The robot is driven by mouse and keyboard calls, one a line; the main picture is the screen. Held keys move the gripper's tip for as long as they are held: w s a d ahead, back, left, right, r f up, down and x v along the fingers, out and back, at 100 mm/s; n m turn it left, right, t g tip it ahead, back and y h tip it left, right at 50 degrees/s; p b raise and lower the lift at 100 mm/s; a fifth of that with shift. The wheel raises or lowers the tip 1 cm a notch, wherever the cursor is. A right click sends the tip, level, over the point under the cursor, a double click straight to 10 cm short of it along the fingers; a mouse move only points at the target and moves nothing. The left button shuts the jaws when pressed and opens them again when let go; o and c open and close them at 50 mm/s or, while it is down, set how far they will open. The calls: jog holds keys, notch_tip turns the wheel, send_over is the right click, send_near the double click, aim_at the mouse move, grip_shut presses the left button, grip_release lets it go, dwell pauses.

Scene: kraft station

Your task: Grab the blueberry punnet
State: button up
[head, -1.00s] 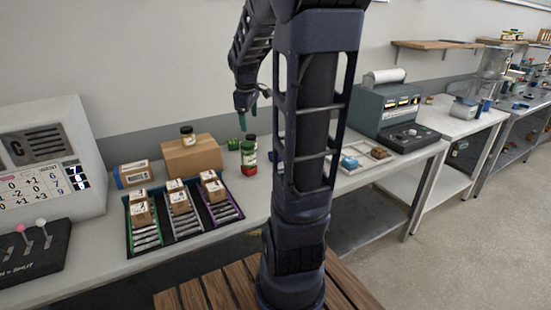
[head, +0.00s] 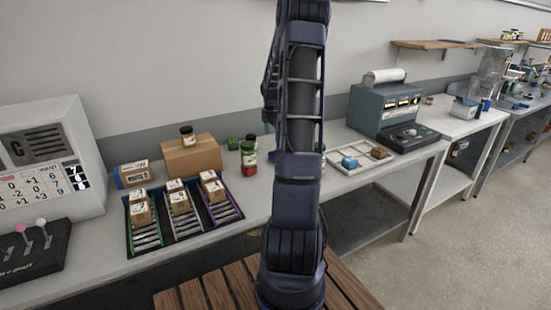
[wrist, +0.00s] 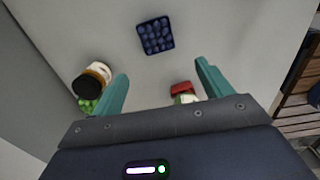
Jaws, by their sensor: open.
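The blueberry punnet (wrist: 156,36) is a small dark blue tray of round berries, seen from above in the wrist view. It lies flat on the pale counter (wrist: 204,28), ahead of my gripper and roughly between the lines of its fingers. My gripper (wrist: 160,78) shows two teal fingers spread wide, with nothing between the tips. The punnet is apart from both fingertips. In the head view, my arm hides the gripper, and I cannot make out the punnet there.
A cardboard box (head: 192,157), parcel trays (head: 180,225) and a grey machine (head: 384,108) share the counter.

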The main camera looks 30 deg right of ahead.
jog(key=shift+w+d+f+n, duration=0.15)
jog(key=shift+w+d+f, duration=0.05)
jog(key=shift+d+f, duration=0.25)
jog(key=shift+w+d+f+n, duration=0.15)
jog(key=shift+d+f, duration=0.2)
jog(key=shift+f, duration=0.2)
jog(key=f, duration=1)
jog(key=shift+s+a+f, duration=0.15)
jog(key=shift+s+f, duration=0.05)
jog(key=shift+f, duration=0.1)
jog(key=c, duration=1.1)
